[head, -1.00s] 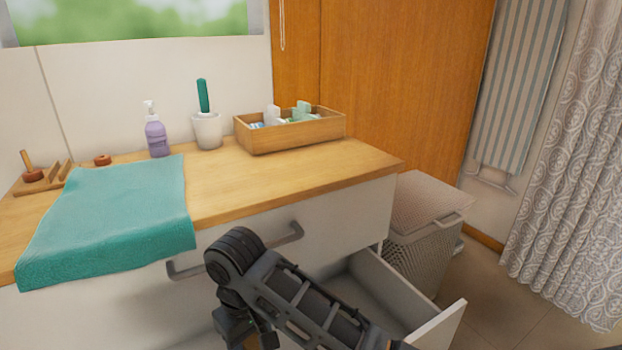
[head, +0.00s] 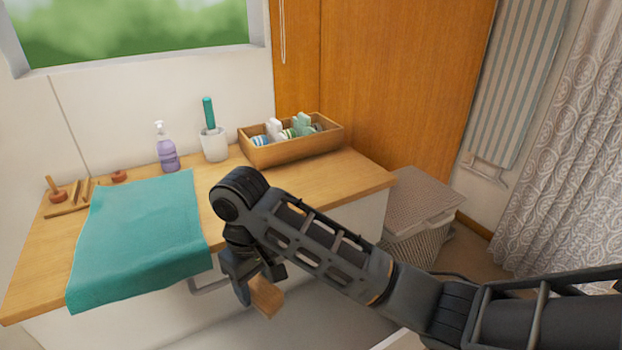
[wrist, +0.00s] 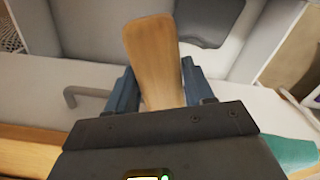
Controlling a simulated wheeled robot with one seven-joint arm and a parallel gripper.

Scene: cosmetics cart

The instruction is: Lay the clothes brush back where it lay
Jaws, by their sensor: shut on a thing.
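The clothes brush shows as a pale wooden piece (head: 266,298) in the head view, below my gripper (head: 254,279) and in front of the cabinet. In the wrist view its wooden end (wrist: 153,50) sticks out from between the fingers of my gripper (wrist: 158,88). My gripper is shut on it and holds it in the air, clear of the counter. The rest of the brush is hidden by the gripper, and I see no bristles.
The wooden counter (head: 330,180) bears a teal towel (head: 145,235) hanging over its front edge, a purple pump bottle (head: 167,155), a white cup (head: 214,146) and a wooden box (head: 290,150) of toiletries. A lidded hamper (head: 425,200) stands right of the cabinet.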

